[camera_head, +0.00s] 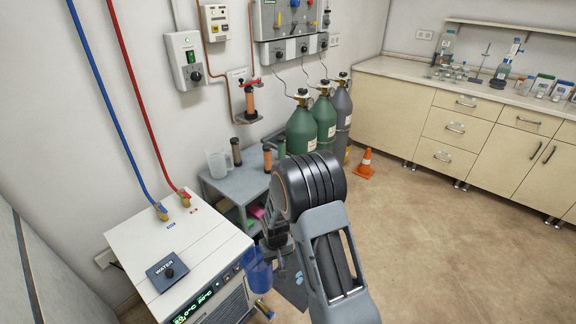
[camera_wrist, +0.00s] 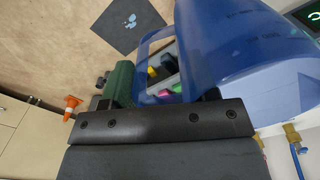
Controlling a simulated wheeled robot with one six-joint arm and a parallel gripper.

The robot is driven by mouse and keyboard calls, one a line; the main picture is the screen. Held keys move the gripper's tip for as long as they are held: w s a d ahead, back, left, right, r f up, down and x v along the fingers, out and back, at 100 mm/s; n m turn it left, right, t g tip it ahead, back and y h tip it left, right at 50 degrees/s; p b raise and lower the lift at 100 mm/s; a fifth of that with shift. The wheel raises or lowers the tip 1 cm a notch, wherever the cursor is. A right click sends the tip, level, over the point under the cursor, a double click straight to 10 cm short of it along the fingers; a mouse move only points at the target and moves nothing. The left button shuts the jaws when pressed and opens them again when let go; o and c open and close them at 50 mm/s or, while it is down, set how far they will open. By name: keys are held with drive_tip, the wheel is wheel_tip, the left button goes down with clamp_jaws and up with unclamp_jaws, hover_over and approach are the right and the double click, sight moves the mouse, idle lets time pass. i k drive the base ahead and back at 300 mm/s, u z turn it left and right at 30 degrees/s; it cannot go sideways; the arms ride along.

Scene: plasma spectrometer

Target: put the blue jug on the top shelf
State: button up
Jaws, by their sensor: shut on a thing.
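The blue jug (camera_head: 258,272) hangs in my gripper (camera_head: 276,240), in front of the white chiller's right side and partly hidden by my arm. In the wrist view the jug (camera_wrist: 235,55) fills the upper right, with its handle (camera_wrist: 160,97) by the jaws. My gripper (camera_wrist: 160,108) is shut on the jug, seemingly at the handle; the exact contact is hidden. The grey shelf unit (camera_head: 226,188) stands against the wall beyond the jug. Its top shelf holds a clear jug (camera_head: 217,163) and several brown-and-black cylinders (camera_head: 268,158), with bare surface at the front left.
The white chiller (camera_head: 170,240) stands left of the jug, with blue and red hoses rising from it. Gas cylinders (camera_head: 301,130) and an orange cone (camera_head: 365,163) stand right of the shelf. A dark mat (camera_wrist: 127,24) with a wet patch lies on the floor. The floor at right is clear.

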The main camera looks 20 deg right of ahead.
sight(247, 185)
drive_tip(key=z, duration=1.45)
drive_tip(key=i, duration=2.3)
drive_tip(key=u, duration=2.1)
